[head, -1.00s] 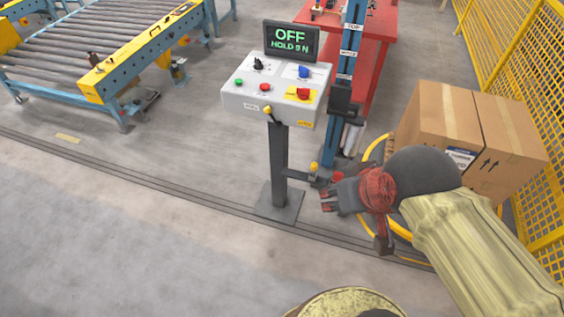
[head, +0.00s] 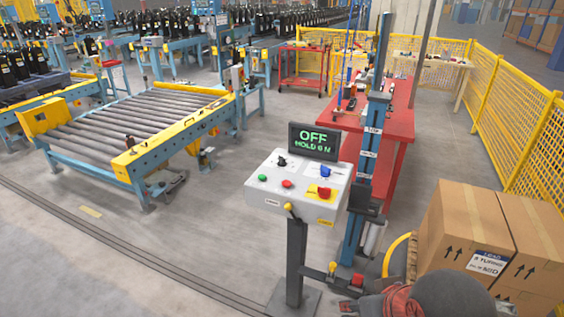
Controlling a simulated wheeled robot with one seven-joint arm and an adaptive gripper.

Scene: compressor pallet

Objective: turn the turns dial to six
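A light grey control box (head: 255,207) stands on a dark post left of the mast. Its top carries a black knob (head: 282,161) at the back left and a blue knob (head: 326,172) at the back right. Their labels are too small to read, so I cannot tell which is the turns dial or where each points. The display (head: 314,143) behind them reads OFF and HOLD 0 N. My gripper (head: 346,306) is low at the bottom edge, below and right of the box, away from both knobs. It is mostly cut off, and its opening is unclear.
The box also has a green button (head: 262,178), a red button (head: 287,184) and a red knob on a yellow plate (head: 324,192). A blue mast (head: 369,150) stands close to its right. Cartons (head: 468,228) and yellow fencing (head: 547,150) are at right, a roller conveyor (head: 120,135) at left.

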